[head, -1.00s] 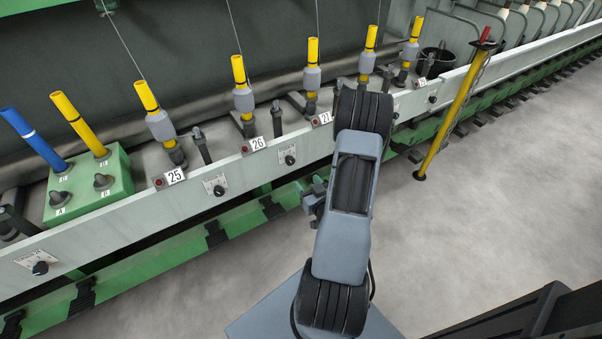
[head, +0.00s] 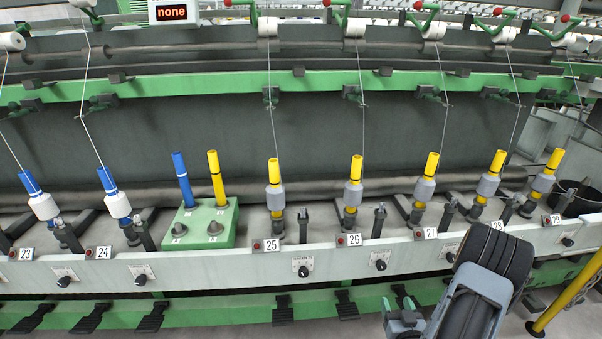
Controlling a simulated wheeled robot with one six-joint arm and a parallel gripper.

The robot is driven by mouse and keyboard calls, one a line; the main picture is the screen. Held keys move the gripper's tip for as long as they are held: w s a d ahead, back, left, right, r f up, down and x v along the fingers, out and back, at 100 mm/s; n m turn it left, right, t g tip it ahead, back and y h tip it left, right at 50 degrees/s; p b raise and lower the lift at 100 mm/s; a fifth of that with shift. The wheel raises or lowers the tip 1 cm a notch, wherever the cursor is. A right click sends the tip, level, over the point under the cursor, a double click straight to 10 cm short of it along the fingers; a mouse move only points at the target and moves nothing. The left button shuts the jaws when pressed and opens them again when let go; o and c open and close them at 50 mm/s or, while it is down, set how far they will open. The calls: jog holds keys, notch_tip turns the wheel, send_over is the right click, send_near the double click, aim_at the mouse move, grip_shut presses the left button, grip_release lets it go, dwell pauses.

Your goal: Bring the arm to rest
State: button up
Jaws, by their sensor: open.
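My arm is folded at the lower right of the head view, its dark rounded joint in front of the rail near labels 27 and 28. My gripper (head: 404,306) shows partly beside the arm's left side, low in front of the machine. It is open, with nothing seen between its fingers. The rest of the gripper and arm is cut off by the bottom edge or hidden behind the link.
A spinning frame spans the view, with yellow-tubed spindles (head: 354,180) and blue-tubed spindles (head: 113,198) behind a pale rail (head: 215,263). A green block (head: 205,226) holds a blue and a yellow tube. A yellow post (head: 565,296) stands right of my arm.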

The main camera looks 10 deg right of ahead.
jog(key=s+f+m+g+y+p, duration=0.1)
jog(key=s+f+g+y+p, duration=0.1)
jog(key=s+f+g, duration=0.55)
jog(key=w+a+r+n+g+p, duration=0.1)
jog(key=a+r+p, duration=0.5)
jog(key=r, duration=1)
jog(key=w+a+r+n+g+y+p, duration=0.1)
jog(key=a+r+p, duration=0.5)
jog(key=r, duration=1)
jog(key=a+r+n+g+p, duration=0.2)
jog(key=a+r+p, duration=0.4)
jog(key=r, duration=1.1)
jog(key=a+g, duration=0.1)
jog(key=a, duration=0.1)
jog(key=shift+w+a+y, duration=0.3)
jog(key=shift+w+a, duration=0.05)
jog(key=shift+w, duration=0.05)
jog(key=shift+g, duration=0.25)
